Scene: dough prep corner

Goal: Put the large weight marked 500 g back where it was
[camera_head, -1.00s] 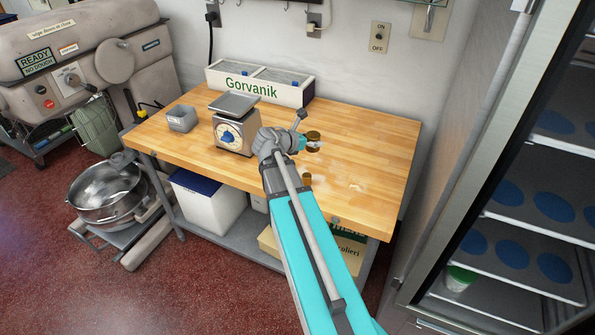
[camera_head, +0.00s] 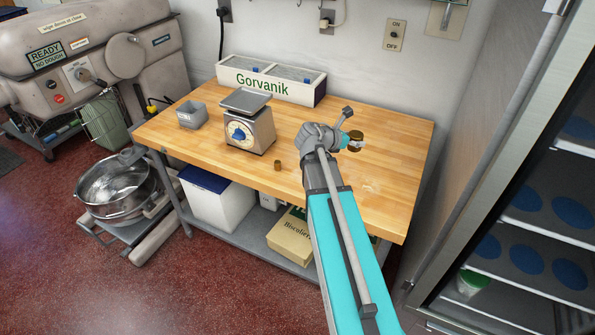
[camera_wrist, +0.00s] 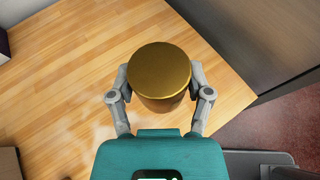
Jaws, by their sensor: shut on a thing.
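The large weight is a brass cylinder (camera_wrist: 160,75), held between both fingers of my gripper (camera_wrist: 160,97) in the wrist view. Its top faces the camera and I see no marking on it. In the head view the weight (camera_head: 356,138) shows at the end of my gripper (camera_head: 350,144), over the right part of the wooden table (camera_head: 395,180). I cannot tell whether its base touches the table. A smaller brass weight (camera_head: 277,165) stands on the table near the front edge, left of my arm.
A dial scale (camera_head: 250,130) with a flat pan stands left of my gripper, with a small grey bin (camera_head: 191,115) further left. A white Gorvanik box (camera_head: 270,80) stands along the wall. The right of the table is clear, with pale flour marks. A tall glass-door cabinet (camera_head: 520,200) stands to the right.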

